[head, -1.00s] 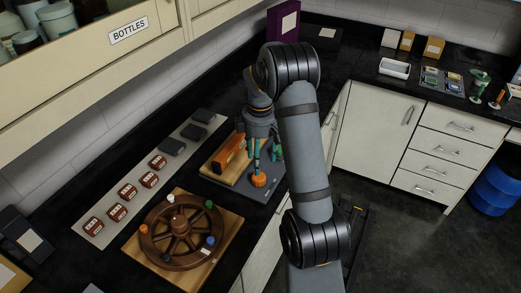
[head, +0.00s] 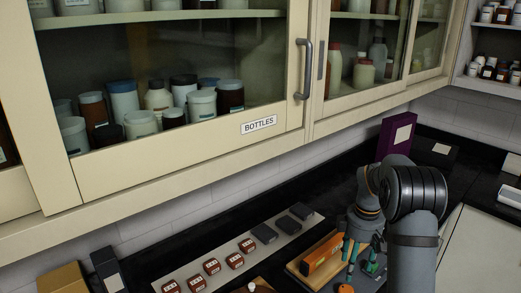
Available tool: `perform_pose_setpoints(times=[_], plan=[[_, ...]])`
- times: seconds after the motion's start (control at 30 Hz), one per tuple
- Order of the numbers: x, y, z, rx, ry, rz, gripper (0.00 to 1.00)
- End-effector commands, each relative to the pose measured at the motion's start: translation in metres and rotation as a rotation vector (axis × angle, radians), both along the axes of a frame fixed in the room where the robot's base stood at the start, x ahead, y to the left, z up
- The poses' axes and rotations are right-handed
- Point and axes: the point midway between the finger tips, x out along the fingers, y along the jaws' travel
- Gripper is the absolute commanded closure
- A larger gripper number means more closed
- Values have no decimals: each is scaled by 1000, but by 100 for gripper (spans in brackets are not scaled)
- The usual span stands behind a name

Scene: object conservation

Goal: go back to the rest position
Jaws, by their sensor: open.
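My gripper (head: 353,258) is in the lower right of the head view, pointing down with its fingers apart and nothing seen between them. It is over the workbench, just right of an orange block (head: 322,254) on a wooden board (head: 297,267). An orange knob-like piece (head: 345,288) shows below the fingers at the bottom edge. My arm covers part of the bench to the right.
A glass-fronted cabinet labelled BOTTLES (head: 259,124) overhangs the bench. A pale strip (head: 189,271) holds several red-brown blocks (head: 211,266) and dark blocks (head: 265,233). A purple box (head: 398,134) stands at the back. Dark bench behind the strip is bare.

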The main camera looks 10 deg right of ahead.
Motion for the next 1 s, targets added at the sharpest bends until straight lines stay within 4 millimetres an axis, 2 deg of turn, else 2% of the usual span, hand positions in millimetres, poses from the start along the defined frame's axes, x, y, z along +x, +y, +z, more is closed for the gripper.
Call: perform_pose_setpoints(times=[0.4,0.53,0.7,1.0], plan=[[-1,1,-77,1,2,1,45],[0,1,-96,1,-1,0,45],[0,1,-110,0,-3,0,45],[1,1,-109,0,-5,-26,45]])
